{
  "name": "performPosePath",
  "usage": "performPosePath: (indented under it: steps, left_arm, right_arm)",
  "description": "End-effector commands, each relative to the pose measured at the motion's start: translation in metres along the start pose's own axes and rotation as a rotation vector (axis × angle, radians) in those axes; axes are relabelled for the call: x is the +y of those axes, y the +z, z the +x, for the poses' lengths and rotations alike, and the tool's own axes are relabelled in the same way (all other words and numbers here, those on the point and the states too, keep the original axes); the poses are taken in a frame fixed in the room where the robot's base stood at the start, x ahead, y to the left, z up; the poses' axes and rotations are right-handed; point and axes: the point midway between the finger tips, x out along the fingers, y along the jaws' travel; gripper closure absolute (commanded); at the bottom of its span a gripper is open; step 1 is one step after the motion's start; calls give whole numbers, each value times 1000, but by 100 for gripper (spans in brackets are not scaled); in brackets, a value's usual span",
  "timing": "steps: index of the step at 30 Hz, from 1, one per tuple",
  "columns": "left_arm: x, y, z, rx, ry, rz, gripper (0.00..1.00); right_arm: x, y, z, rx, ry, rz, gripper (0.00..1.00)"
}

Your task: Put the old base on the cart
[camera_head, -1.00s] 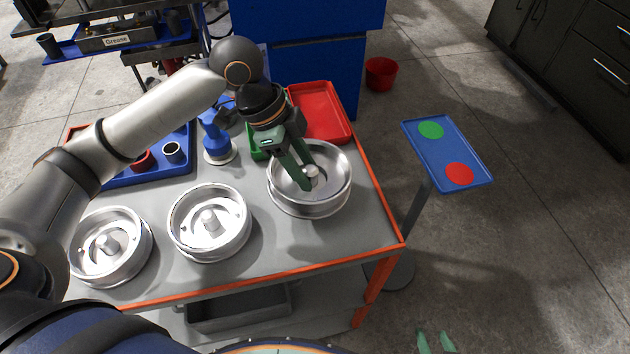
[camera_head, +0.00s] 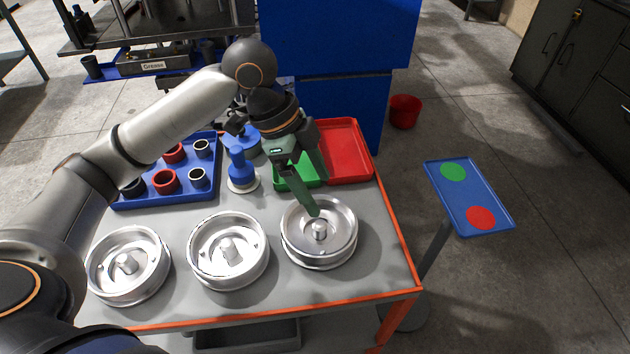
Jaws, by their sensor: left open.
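Three round silver metal bases stand in a row on the grey cart top (camera_head: 200,312): a left one (camera_head: 150,278), a middle one (camera_head: 235,272) and a right one (camera_head: 325,258). Each is an open dish with a short post in its middle. I cannot tell by looks which is the old base. My left gripper (camera_head: 318,196) is open and empty, with its green fingers above the back of the right base, near its post. The fingers hide part of that base's far rim. My right gripper is out of view.
A blue tray with red and dark rings (camera_head: 146,201), a blue-handled tool (camera_head: 242,172), a green tray (camera_head: 290,184) and a red tray (camera_head: 356,168) lie behind the bases. A blue stand with green and red discs (camera_head: 490,194) stands right of the cart.

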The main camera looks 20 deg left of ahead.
Motion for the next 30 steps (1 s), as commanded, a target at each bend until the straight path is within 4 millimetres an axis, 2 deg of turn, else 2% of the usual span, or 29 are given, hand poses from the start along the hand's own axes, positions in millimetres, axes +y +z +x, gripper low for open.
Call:
performPosePath:
  steps: [1,3,4,11,14,17,24,30]
  left_arm:
    - [0,0,0,-1,1,0,8]
    - [0,0,1,-1,1,0,1]
    - [0,0,1,-1,1,0,0]
    - [0,0,0,-2,1,-1,0]
    - [0,0,-8,-2,-1,-1,0]
    - [-1,0,-24,-1,-4,-2,0]
    - [-1,0,-77,0,-5,-2,0]
    - [-1,0,-111,0,-2,-1,0]
  right_arm:
    - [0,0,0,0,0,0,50]
    - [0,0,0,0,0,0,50]
    - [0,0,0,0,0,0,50]
    - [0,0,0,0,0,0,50]
    - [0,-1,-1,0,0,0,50]
    - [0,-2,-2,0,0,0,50]
    - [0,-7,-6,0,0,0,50]
    - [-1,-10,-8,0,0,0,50]
